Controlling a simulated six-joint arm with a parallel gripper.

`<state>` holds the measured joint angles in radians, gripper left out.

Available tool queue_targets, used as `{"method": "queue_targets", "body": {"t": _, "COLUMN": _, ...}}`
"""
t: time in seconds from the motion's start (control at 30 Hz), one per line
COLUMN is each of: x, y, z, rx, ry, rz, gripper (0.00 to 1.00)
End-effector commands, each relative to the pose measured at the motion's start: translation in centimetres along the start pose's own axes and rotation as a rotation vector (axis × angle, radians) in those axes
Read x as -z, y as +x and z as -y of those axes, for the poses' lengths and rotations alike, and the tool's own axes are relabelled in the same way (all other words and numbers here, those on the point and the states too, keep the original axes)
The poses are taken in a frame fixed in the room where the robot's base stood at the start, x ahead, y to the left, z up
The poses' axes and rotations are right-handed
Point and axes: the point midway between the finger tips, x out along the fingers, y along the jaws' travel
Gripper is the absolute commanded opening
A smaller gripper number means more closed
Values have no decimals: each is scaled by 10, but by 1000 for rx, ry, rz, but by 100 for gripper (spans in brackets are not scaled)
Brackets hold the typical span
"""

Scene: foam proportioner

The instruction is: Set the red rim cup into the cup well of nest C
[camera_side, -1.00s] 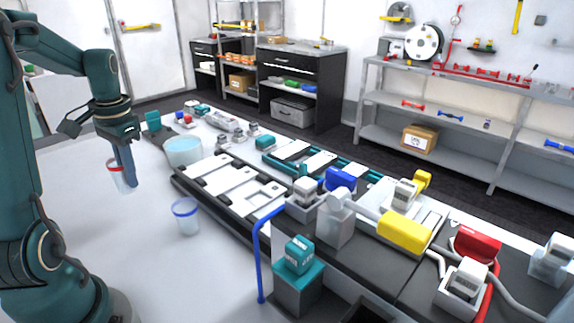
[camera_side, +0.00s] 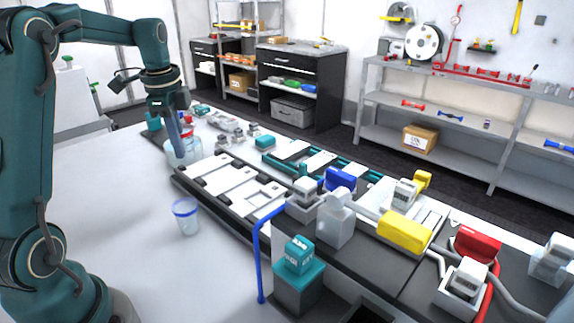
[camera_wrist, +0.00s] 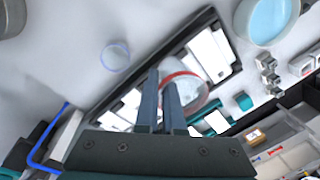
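My gripper (camera_side: 184,152) is shut on the wall of the red rim cup, with its two fingers close together. In the wrist view the clear cup (camera_wrist: 208,58) with its red rim is beside the fingers (camera_wrist: 165,72). In the side view the cup is hard to make out against the round tub behind the fingers. The cup is held above the black tray (camera_side: 215,208), near its far left end. White nest plates (camera_side: 232,179) with openings lie in a row on that tray. I cannot read which plate is nest C.
A blue rim cup (camera_side: 186,218) stands on the pale table in front of the tray. The round tub (camera_side: 174,160) of light blue liquid is by the tray's far left end. A blue pipe (camera_side: 259,255) rises at the tray's right end, beside grey and teal fittings.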

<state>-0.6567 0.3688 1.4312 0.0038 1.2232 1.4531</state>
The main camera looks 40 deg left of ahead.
Motion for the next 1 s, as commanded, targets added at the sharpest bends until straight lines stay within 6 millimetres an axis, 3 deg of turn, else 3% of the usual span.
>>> {"method": "queue_targets", "body": {"t": 0.03, "x": 26, "y": 2, "z": 0, "rx": -2, "ry": 114, "rz": -14, "gripper": 0}}
{"method": "queue_targets", "body": {"t": 0.17, "x": 83, "y": 5, "z": -9, "rx": -2, "ry": 365, "rz": -44, "gripper": 0}}
{"method": "queue_targets", "body": {"t": 0.3, "x": 141, "y": 10, "z": -32, "rx": -8, "ry": 593, "rz": -74, "gripper": 0}}
{"method": "queue_targets", "body": {"t": 0.5, "x": 194, "y": 17, "z": -69, "rx": -24, "ry": 777, "rz": -96, "gripper": 0}}
{"method": "queue_targets", "body": {"t": 0.7, "x": 210, "y": 23, "z": -90, "rx": -42, "ry": 846, "rz": -97, "gripper": 0}}
{"method": "queue_targets", "body": {"t": 1.0, "x": 211, "y": 51, "z": -96, "rx": -43, "ry": 850, "rz": -97, "gripper": 0}}
